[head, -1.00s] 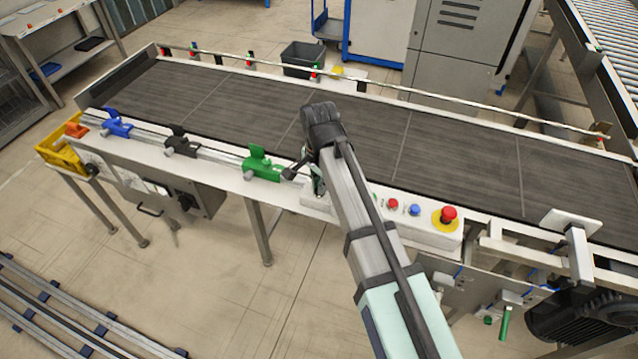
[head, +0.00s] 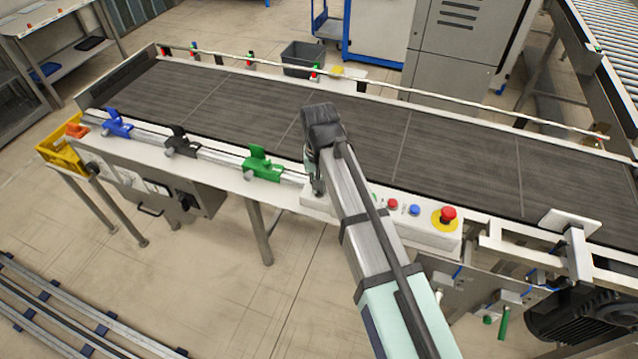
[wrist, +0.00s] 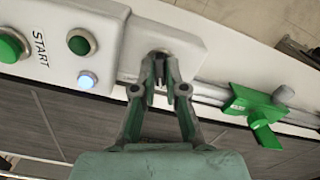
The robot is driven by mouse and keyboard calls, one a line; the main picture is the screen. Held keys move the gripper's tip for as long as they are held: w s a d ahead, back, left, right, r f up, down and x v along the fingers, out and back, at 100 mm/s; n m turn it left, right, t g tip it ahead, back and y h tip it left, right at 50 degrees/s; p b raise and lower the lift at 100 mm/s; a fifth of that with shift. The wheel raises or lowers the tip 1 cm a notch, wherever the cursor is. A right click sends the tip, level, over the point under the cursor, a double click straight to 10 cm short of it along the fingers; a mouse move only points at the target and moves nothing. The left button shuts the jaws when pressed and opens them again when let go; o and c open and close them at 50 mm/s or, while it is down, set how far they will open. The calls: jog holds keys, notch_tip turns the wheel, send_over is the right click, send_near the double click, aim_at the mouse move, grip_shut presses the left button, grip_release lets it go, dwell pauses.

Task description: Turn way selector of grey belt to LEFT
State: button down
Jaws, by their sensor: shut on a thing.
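The grey belt (head: 250,110) runs across the head view, with a white control box (head: 440,235) on its near rail. In the wrist view the way selector (wrist: 160,52) is a small dark knob at the end of the white box, mostly hidden between my fingertips. My gripper (wrist: 163,80) is shut on it from above the box face. In the head view my gripper (head: 318,186) is mostly hidden behind my own arm. Which way the selector points cannot be told.
A green button (wrist: 80,42) and a lit bluish lamp (wrist: 87,80) sit beside the selector. A green clamp (head: 263,165) is on the rail to the left, with black (head: 181,142) and blue (head: 118,124) ones beyond. A red emergency button (head: 448,215) is at right.

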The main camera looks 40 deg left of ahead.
jog(key=shift+n, duration=0.8)
jog(key=c, duration=1.2)
grip_release()
notch_tip(320, 180, up, 12)
jog(key=shift+f, duration=0.1)
